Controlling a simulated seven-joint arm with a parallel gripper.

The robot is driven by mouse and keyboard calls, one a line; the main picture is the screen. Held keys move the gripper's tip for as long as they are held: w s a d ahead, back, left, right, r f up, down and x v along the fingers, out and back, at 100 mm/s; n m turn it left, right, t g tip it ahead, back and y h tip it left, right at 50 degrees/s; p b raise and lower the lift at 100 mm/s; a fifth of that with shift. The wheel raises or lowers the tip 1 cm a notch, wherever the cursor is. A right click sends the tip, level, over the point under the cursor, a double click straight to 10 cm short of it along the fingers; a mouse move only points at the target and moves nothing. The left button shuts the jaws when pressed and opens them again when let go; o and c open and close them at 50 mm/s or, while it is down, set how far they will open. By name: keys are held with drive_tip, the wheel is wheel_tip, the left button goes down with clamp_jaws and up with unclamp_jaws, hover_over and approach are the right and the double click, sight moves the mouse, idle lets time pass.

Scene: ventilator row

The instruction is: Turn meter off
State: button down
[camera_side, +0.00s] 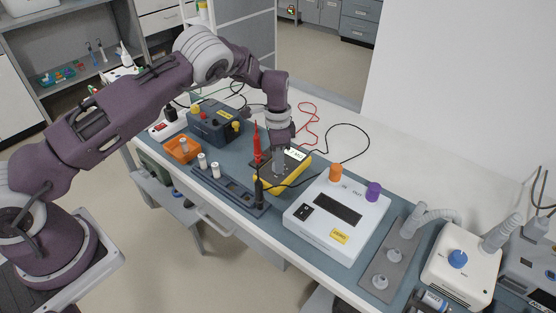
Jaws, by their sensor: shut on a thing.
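The meter (294,173) is a yellow-edged handheld unit with a dark face and a small light display (294,154), lying on the blue-grey mat. My gripper (279,162) points down over the meter's face, in its middle to left part. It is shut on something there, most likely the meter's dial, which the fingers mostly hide. The dial's setting cannot be read from here. A red probe (257,143) and a black probe (259,190) stand upright to the left of the meter.
A white box with orange and purple ports (337,212) stands right of the meter. A dark tray (228,187) and an orange bin (182,149) lie left. A blue-grey device (215,122) is behind. Red and black leads loop across the bench behind the meter.

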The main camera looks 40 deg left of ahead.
drive_tip(key=n, duration=0.5)
drive_tip(key=shift+a, duration=0.1)
drive_tip(key=n, duration=0.5)
drive_tip(key=shift+t, duration=0.3)
drive_tip(key=n, duration=0.9)
drive_tip(key=shift+s, duration=0.1)
drive_tip(key=shift+n, duration=0.3)
drive_tip(key=c, duration=1.1)
unclamp_jaws()
wheel_tip(320, 180, up, 7)
drive_tip(key=shift+s+a+r, duration=0.1)
drive_tip(key=shift+s, duration=0.05)
